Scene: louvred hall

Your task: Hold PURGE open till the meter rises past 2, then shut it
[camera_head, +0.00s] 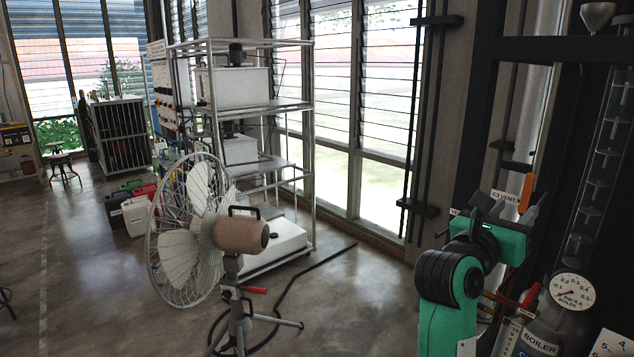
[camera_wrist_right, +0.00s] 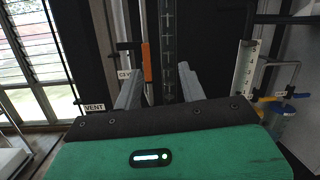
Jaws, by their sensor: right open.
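My right gripper (camera_wrist_right: 158,82) is open and empty in the right wrist view. An orange lever handle (camera_wrist_right: 147,62) stands upright beyond its fingers, apart from them as far as I can tell; in the head view the handle (camera_head: 525,192) shows behind my green wrist, by a label reading C3 VENT (camera_head: 504,198). I can read no PURGE label. A round boiler gauge (camera_head: 571,291) in bar is at the lower right. A white numbered scale (camera_wrist_right: 244,68) is at the right of the wrist view; its level is too small to read. My left gripper is out of view.
Dark pipes and a clear column (camera_head: 597,165) stand close on the right. A red handle (camera_head: 530,295) is below my right wrist.

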